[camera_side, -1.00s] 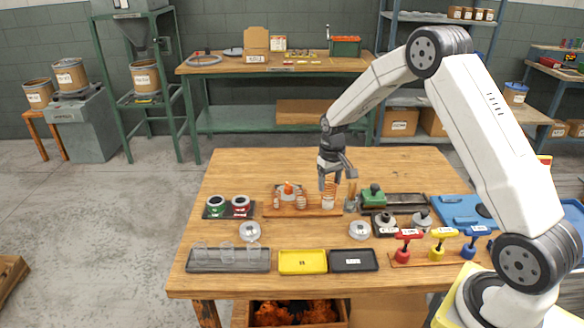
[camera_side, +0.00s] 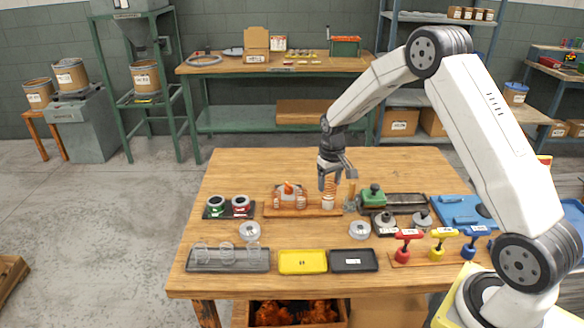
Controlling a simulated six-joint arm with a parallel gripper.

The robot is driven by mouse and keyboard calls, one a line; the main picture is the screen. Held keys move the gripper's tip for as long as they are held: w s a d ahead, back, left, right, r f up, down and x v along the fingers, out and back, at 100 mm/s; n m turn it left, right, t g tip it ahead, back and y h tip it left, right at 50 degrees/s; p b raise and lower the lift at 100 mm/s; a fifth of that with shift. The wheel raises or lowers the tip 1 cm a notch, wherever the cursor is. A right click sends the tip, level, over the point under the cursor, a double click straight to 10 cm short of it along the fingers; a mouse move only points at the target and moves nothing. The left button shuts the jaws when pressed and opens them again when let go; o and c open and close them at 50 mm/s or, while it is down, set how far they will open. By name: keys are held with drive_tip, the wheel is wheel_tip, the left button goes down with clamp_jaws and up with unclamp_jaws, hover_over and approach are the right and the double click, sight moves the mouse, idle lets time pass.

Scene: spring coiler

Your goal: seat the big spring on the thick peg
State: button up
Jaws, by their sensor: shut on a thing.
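My gripper (camera_side: 330,181) points down over the right end of a wooden peg board (camera_side: 272,212). It is shut on a copper-coloured coil, the big spring (camera_side: 329,188). The spring stands upright just above or around a pale thick peg (camera_side: 328,202) at the board's right end; I cannot tell how far it is over the peg. Smaller copper coils (camera_side: 301,202) stand on the board to the left. The jaws hide the top of the spring.
A green-topped device (camera_side: 373,196) stands close to the right, with a small brass-coloured post (camera_side: 351,195) between. Red and green spools (camera_side: 240,206) are at the left. In front are clear dishes (camera_side: 250,232), a yellow tray (camera_side: 303,269) and coloured-handled tools (camera_side: 408,246).

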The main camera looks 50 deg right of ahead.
drive_tip(key=shift+f, duration=1.8)
idle(2.0)
idle(0.4)
drive_tip(key=o, duration=0.9)
drive_tip(key=shift+r, duration=0.1)
drive_tip(key=shift+r, duration=3)
drive_tip(key=shift+r, duration=2.5)
